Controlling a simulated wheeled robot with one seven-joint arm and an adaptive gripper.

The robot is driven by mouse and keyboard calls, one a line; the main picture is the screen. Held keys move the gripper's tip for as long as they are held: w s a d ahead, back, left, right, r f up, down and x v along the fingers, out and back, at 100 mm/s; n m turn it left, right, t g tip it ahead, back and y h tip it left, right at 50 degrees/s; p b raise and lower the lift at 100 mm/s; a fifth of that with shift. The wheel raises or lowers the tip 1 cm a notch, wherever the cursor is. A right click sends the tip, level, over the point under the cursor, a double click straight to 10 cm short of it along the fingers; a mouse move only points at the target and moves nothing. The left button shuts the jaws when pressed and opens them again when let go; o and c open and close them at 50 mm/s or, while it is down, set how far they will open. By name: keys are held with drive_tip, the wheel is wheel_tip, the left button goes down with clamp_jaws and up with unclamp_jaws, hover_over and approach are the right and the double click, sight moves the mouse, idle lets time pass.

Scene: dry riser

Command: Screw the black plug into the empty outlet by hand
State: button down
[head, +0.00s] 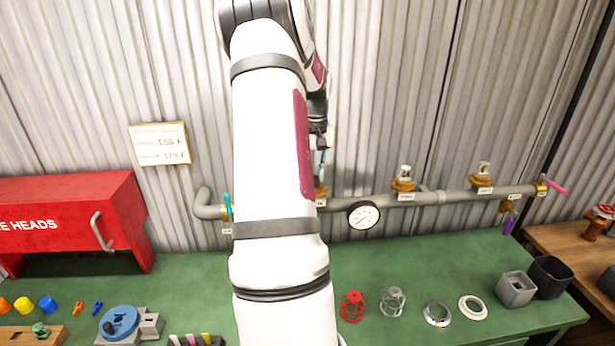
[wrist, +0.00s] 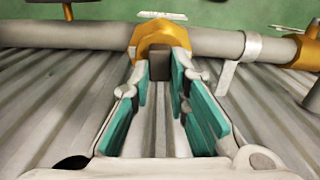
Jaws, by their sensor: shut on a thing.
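My gripper (wrist: 161,72) is shut on the black plug (wrist: 160,64), a small dark block between the tips of its teal-padded fingers. The plug lines up with a brass outlet (wrist: 160,38) on the grey pipe. It overlaps the outlet's near side in the wrist view; I cannot tell how far it sits inside. In the head view my gripper (head: 322,160) is just above the brass outlet (head: 320,190), which my arm partly hides. The plug itself is not clear there.
The grey pipe (head: 450,198) runs along the corrugated wall, with a gauge (head: 363,215) and two brass fittings holding sprinkler heads (head: 403,180) (head: 484,178) to the right. The green bench (head: 410,265) below carries a red cabinet (head: 70,225), loose heads, rings and cups.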

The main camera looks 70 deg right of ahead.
drive_tip(key=shift+f+m, duration=0.1)
drive_tip(key=shift+m, duration=0.3)
drive_tip(key=m+b, duration=0.2)
drive_tip(key=m, duration=0.1)
drive_tip(key=shift+f, duration=0.1)
drive_tip(key=shift+s+m+b, duration=0.3)
drive_tip(key=shift+m, duration=0.9)
drive_tip(key=c, duration=1.3)
unclamp_jaws()
drive_tip(key=shift+r, duration=0.2)
